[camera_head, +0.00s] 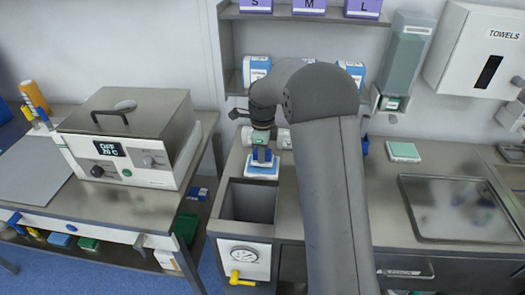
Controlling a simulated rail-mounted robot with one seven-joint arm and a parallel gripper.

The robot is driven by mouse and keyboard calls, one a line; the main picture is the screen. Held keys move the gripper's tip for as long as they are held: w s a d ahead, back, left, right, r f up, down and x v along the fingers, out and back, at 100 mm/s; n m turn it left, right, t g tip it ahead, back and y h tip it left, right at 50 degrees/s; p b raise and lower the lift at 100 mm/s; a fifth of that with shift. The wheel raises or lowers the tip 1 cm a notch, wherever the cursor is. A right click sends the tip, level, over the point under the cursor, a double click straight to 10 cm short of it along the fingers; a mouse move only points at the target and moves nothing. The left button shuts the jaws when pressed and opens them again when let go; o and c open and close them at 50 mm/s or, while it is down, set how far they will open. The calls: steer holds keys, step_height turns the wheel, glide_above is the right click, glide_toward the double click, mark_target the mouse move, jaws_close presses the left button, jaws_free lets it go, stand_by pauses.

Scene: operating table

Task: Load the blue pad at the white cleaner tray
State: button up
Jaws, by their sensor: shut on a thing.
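My gripper (262,156) points down at the counter, near the back edge of the open sink-like well. Its blue fingers are shut on the blue pad (262,171), which shows as a small flat piece with a blue top and a white lower edge. I cannot tell whether the pad rests on the counter or hangs just above it. The cleaner (125,140), a metal and white box with a lid, handle and small display, stands on the left table. I cannot single out a separate white cleaner tray.
A deep open well (248,203) lies in front of my gripper, with a gauge and yellow valve below. A green-topped pad (403,151) lies right, behind a metal tray (462,188). Boxes fill the shelf behind. A gap separates the left table from the counter.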

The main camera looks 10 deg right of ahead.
steer(key=shift+f+b, duration=0.35)
steer(key=shift+f, duration=0.25)
stand_by(1.6)
steer(key=shift+r, duration=0.15)
steer(key=shift+r+p, duration=2.35)
steer(key=shift+r, duration=1.1)
